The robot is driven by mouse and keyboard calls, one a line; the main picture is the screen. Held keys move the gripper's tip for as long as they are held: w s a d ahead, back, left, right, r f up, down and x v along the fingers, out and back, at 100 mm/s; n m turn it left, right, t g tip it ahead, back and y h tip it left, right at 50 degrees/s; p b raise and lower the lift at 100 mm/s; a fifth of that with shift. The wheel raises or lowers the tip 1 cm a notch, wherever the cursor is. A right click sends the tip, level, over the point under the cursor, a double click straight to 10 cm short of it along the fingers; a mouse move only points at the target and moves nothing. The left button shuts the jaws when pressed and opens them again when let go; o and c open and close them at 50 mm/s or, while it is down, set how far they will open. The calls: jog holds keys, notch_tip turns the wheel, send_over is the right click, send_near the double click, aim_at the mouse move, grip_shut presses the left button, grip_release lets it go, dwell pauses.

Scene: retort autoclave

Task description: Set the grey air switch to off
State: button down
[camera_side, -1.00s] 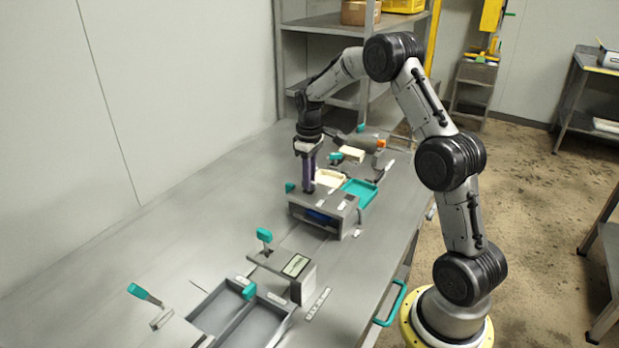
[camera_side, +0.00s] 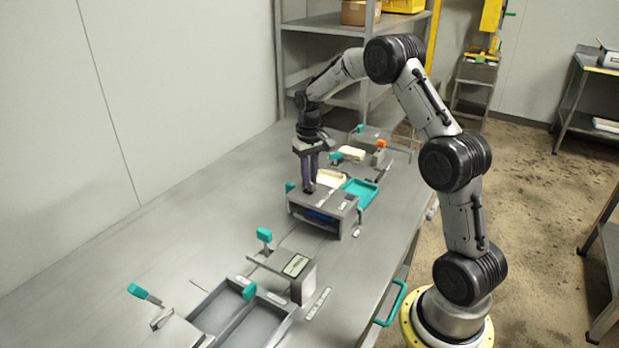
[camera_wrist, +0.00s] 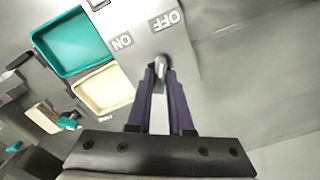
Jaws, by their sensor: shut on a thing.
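The grey switch (camera_wrist: 161,66) is a small lever on top of a grey metal box (camera_side: 350,207). My gripper (camera_wrist: 160,75) points down at it, its purple fingers closed around the lever. In the side view, my gripper's fingertips (camera_side: 309,188) meet the box top and hide the lever. An OFF label (camera_wrist: 166,20) and an ON label (camera_wrist: 122,41) are printed on the panel beyond the lever, upside down in the wrist view. The lever is mostly covered by the fingertips, so I cannot tell which label it is set to.
A teal tray (camera_side: 359,190) and a cream tray (camera_wrist: 102,90) lie beside the switch. A stand with a teal-handled lever (camera_side: 264,236) and a grey two-part bin (camera_side: 222,312) are nearer the camera. The left of the bench is bare.

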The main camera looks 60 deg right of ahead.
aim_at(310, 181)
jog(key=shift+r, duration=0.15)
jog(key=c, duration=0.8)
grip_release()
notch_tip(310, 181, up, 14)
jog(key=shift+f, duration=0.15)
